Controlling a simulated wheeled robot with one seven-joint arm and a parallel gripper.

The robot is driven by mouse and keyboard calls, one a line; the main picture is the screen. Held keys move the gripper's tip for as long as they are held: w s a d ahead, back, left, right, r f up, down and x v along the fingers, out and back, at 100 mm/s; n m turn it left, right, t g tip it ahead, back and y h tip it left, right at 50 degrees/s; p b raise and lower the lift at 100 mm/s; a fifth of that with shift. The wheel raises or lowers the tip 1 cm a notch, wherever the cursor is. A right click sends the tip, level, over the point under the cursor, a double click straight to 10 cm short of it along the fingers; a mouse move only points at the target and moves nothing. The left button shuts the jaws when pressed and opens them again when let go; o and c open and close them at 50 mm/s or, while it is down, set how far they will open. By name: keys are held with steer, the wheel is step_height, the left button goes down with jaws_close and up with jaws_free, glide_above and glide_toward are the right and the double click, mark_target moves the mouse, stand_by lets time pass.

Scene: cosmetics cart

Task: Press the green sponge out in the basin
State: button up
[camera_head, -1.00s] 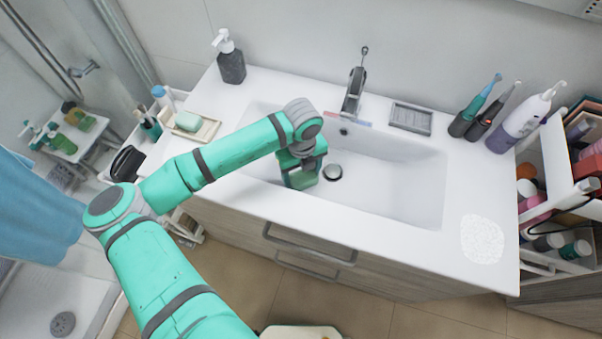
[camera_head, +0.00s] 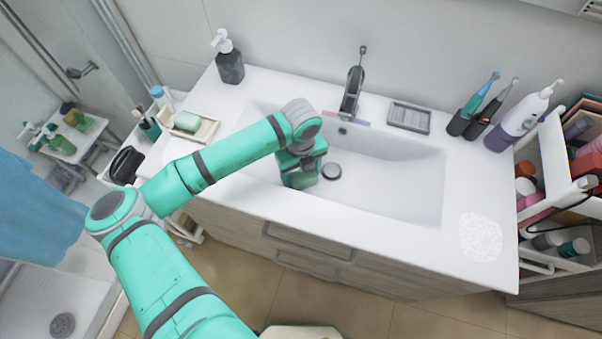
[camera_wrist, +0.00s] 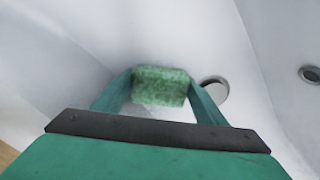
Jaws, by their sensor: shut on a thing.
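In the wrist view my gripper (camera_wrist: 160,88) is shut on the green sponge (camera_wrist: 162,85), with one finger at each short side. The sponge is speckled green and block-shaped. My gripper reaches down into the white basin (camera_head: 400,180), left of the dark round drain (camera_head: 331,172). In the head view the gripper (camera_head: 300,182) mostly hides the sponge. The drain also shows right of the sponge in the wrist view (camera_wrist: 215,90). I cannot tell whether the sponge touches the basin floor.
The tap (camera_head: 353,85) stands behind the basin. A soap dish (camera_head: 205,128) with a green bar lies to the left, near a dark pump bottle (camera_head: 229,62). A grey dish (camera_head: 409,117), toothbrushes and a lotion bottle (camera_head: 520,118) stand to the right. A white wet-looking patch (camera_head: 481,238) marks the right counter.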

steer(key=shift+w+a+f, duration=0.1)
steer(key=shift+w, duration=0.05)
stand_by(0.5)
steer(key=shift+a, duration=0.2)
steer(key=shift+d, duration=0.35)
steer(key=shift+r, duration=0.2)
